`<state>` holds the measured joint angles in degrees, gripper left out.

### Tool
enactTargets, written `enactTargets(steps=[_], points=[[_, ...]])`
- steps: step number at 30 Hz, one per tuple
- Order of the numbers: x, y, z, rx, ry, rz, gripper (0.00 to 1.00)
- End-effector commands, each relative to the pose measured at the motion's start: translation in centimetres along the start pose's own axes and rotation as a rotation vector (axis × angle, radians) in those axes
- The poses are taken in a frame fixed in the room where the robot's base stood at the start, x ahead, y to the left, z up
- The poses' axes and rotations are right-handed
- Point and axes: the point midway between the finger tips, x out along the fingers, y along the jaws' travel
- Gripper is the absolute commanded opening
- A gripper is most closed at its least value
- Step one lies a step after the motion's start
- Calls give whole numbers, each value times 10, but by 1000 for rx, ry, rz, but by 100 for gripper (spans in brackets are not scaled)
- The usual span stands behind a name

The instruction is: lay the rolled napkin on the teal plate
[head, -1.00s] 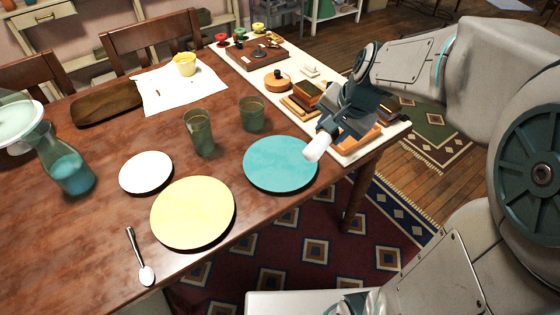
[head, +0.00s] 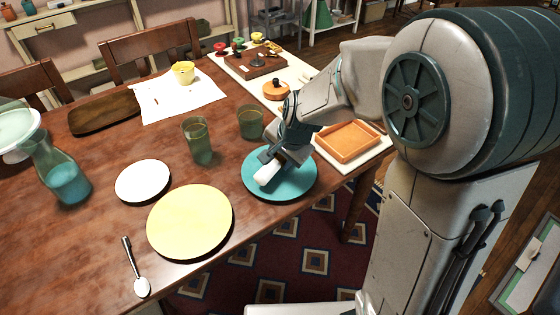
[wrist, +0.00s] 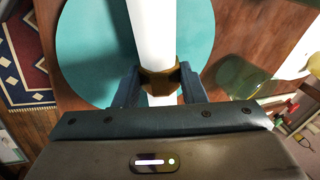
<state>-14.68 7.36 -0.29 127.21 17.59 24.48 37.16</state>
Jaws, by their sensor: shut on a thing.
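The rolled napkin is a white roll with a gold-brown band; it shows in the head view (head: 268,173) and in the wrist view (wrist: 153,35). My gripper (head: 274,162) is shut on it at the band, which sits between both fingers in the wrist view (wrist: 158,82). The teal plate (head: 298,184) lies on the wooden table near its front edge. The napkin and my gripper are over the plate in both views; the plate also shows in the wrist view (wrist: 88,50). I cannot tell whether the napkin touches the plate.
A yellow plate (head: 190,222), a white plate (head: 143,180) and a spoon (head: 135,270) lie to the left. Two green glasses (head: 198,142) (head: 251,122) stand just behind the teal plate. An orange tray (head: 348,141) is to the right. A blue-filled carafe (head: 62,172) stands far left.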

Motion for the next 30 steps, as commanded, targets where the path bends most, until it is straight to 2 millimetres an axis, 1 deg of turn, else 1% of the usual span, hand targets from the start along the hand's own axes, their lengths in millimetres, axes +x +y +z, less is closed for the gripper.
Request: enactTargets(steps=[1,3,10,14,15,25,28,30], points=[[10,4,1,1,-2,3,14],[13,6,2,2,0,0,14],[13,5,1,0,1,-1,14],[17,7,2,0,0,0,14],[15,6,2,0,0,0,46],[13,6,2,0,0,1,46],[3,5,1,0,1,-1,46],[-9,4,1,-1,2,-2,46]])
